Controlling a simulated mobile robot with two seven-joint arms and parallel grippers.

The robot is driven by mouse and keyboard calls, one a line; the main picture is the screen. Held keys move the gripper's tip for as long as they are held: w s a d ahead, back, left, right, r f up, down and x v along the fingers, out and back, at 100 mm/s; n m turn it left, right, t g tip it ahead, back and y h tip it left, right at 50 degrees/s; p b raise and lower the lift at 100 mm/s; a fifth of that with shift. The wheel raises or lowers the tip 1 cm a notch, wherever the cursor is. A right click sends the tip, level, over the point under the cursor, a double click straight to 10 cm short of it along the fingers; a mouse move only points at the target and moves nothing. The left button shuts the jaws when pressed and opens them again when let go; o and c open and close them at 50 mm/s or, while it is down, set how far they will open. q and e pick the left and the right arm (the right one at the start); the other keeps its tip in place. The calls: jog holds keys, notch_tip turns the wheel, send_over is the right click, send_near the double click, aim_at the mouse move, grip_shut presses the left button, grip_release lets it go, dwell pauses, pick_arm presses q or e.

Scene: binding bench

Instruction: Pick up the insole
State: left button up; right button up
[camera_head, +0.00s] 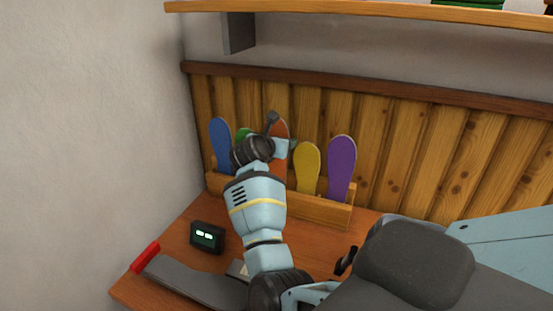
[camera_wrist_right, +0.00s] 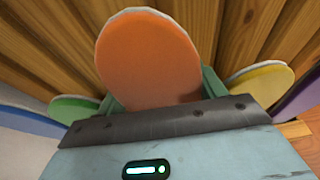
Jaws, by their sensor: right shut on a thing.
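The orange insole (camera_head: 281,129) stands upright among the insoles in a wooden rack (camera_head: 322,212) at the back of the bench. My right gripper (camera_head: 284,147) is at the orange insole. In the right wrist view the orange insole (camera_wrist_right: 150,60) rises between the two pale green fingers of the gripper (camera_wrist_right: 162,95), which is shut on it. Its lower end is hidden by the gripper, so I cannot tell whether it still touches the rack. My left gripper is not in view.
Blue (camera_head: 221,145), green (camera_head: 242,134), yellow (camera_head: 306,168) and purple (camera_head: 341,166) insoles stand close on both sides. A plank wall (camera_head: 430,160) is right behind. A shelf (camera_head: 380,14) hangs above. A dark device (camera_head: 207,237) and a red-ended grey tool (camera_head: 195,282) lie on the bench.

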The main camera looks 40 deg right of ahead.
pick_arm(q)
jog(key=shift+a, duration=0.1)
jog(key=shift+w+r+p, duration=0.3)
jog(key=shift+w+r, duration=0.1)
pick_arm(e)
notch_tip(320, 180, up, 18)
dwell(0.4)
